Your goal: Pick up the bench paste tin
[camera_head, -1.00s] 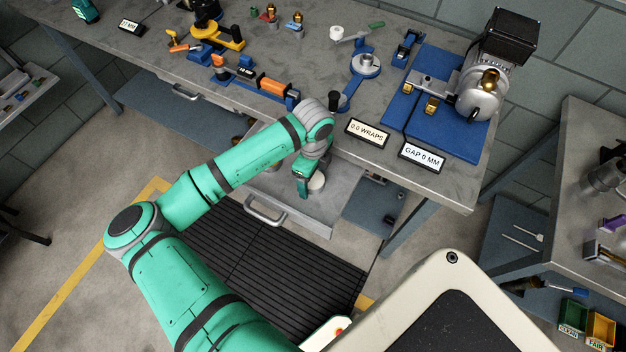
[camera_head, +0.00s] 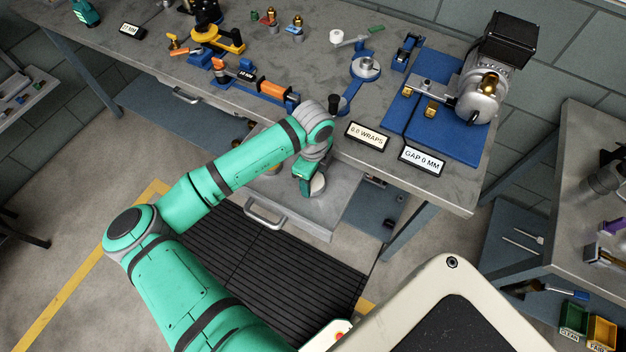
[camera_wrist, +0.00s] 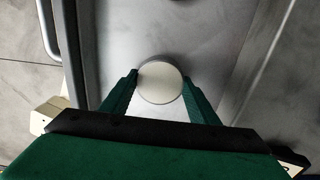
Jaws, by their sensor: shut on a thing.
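The bench paste tin (camera_wrist: 160,82) is a round, pale, flat-topped tin. In the wrist view it sits between the two green fingers of my gripper (camera_wrist: 160,90), which touch its sides. In the head view the tin (camera_head: 317,185) shows beside the fingers of my gripper (camera_head: 311,186), over the open grey drawer (camera_head: 290,216). My gripper is shut on the tin. I cannot tell whether the tin's base is clear of the drawer floor.
The drawer's front handle (camera_head: 264,217) faces a black floor mat (camera_head: 260,262). The grey bench top (camera_head: 320,60) above carries a blue-based motor rig (camera_head: 455,110), orange and blue fixtures, and "0.0 WRAPS" (camera_head: 367,136) and "GAP 0 MM" (camera_head: 421,160) signs near its edge.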

